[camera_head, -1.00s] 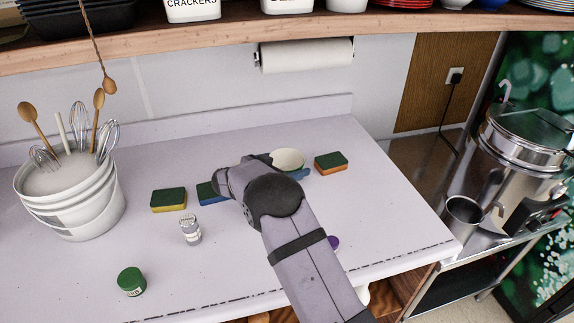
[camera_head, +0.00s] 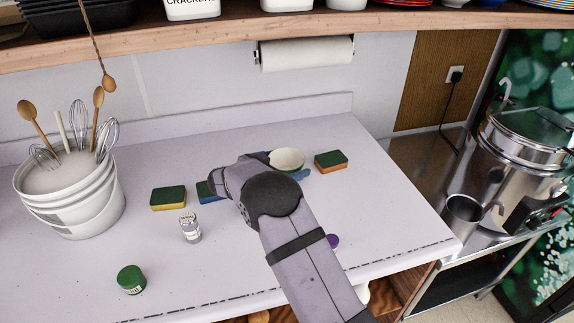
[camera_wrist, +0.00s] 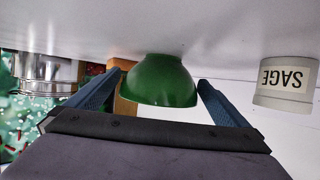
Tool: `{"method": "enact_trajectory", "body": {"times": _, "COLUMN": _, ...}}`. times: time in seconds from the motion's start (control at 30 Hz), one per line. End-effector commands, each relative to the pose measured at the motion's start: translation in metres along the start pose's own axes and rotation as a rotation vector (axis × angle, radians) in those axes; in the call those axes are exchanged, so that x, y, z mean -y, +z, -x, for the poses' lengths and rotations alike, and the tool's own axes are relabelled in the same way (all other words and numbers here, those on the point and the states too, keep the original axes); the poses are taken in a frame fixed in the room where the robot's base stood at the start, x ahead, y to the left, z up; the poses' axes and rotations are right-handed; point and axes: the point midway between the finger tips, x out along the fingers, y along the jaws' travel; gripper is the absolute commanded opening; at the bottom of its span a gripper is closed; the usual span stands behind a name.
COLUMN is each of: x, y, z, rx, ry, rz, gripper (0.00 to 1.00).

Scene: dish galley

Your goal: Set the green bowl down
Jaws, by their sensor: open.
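The green bowl (camera_wrist: 160,82) shows between my two fingers in the wrist view, which is upside down. Its base appears to meet the white counter, so it looks upright. In the head view its pale inside (camera_head: 289,158) shows just beyond my wrist, with its left part hidden. My gripper (camera_wrist: 160,80) is open, with one blue finger on either side of the bowl. I cannot tell whether either finger touches it. In the head view my wrist hides most of the gripper, and a bit of blue finger shows below the bowl.
A green-orange sponge (camera_head: 331,161) lies right of the bowl. A blue-based sponge (camera_head: 207,196) and a green-yellow one (camera_head: 168,198) lie left. A SAGE jar (camera_wrist: 287,84) is nearby. A small silver jar (camera_head: 190,229), green-lidded jar (camera_head: 131,280) and utensil bucket (camera_head: 72,200) stand left.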

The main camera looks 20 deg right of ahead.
Motion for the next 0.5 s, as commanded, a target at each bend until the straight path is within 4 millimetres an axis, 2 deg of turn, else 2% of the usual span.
{"method": "enact_trajectory", "body": {"times": 0.5, "x": 0.001, "y": 0.001, "z": 0.087, "rx": 0.0, "ry": -0.004, "rz": -0.001, "gripper": 1.0}}
